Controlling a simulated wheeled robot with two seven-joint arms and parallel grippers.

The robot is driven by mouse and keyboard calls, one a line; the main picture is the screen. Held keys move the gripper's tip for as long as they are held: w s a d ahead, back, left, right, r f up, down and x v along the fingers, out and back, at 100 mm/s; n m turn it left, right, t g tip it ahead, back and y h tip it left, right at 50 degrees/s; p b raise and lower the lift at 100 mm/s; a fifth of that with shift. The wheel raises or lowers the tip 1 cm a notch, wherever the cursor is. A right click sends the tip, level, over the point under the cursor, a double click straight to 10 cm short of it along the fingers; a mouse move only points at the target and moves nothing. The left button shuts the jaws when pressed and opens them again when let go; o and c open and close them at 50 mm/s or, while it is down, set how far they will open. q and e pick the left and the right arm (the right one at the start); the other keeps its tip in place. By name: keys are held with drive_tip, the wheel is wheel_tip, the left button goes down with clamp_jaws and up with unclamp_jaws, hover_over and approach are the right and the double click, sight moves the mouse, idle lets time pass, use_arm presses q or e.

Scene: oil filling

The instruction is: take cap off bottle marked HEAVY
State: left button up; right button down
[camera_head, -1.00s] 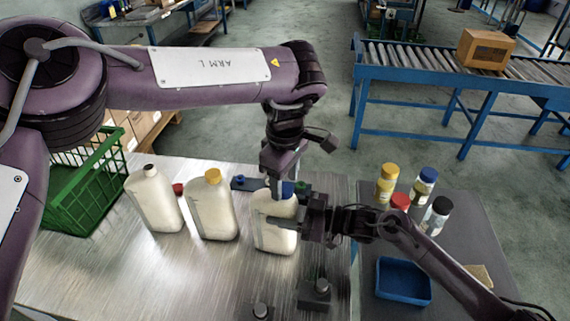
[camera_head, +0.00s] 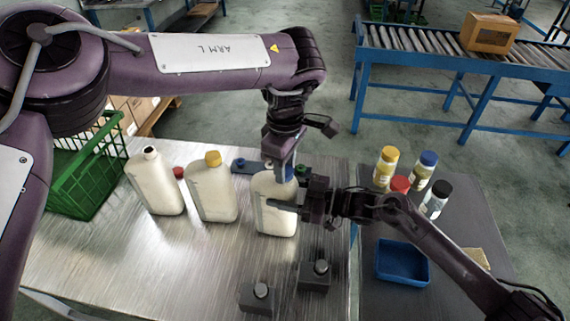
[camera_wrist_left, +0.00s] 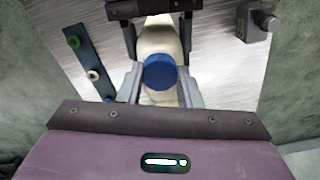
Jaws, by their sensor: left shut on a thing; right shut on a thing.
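The bottle at the right of the row (camera_head: 277,219) is white and stands upright on the metal table; its label cannot be read. Its blue cap (camera_wrist_left: 160,72) fills the middle of the left wrist view. My left gripper (camera_head: 279,172) comes down from above and is shut on the blue cap, one finger on each side. My right gripper (camera_head: 290,206) comes from the right and is shut on the bottle's body. Two more white bottles stand to the left: one with a yellow cap (camera_head: 212,158) and one with an open dark mouth (camera_head: 150,152).
A red cap (camera_head: 178,172) lies behind the bottles, near a blue rack (camera_head: 243,166). A green basket (camera_head: 88,172) is at left. Two grey blocks with knobs (camera_head: 315,275) stand in front. At right are a blue tray (camera_head: 402,263) and several small capped bottles (camera_head: 385,167).

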use_arm(q)
drive_tip(key=n, duration=0.6)
drive_tip(key=shift+n, duration=0.4)
drive_tip(key=n, duration=2.6)
drive_tip(key=shift+r+n, duration=0.1)
drive_tip(key=shift+n, duration=0.3)
drive_tip(key=n, duration=0.6)
drive_tip(key=shift+w, duration=0.1)
drive_tip(key=n, duration=0.6)
drive_tip(key=shift+n, duration=0.4)
drive_tip(key=n, duration=0.6)
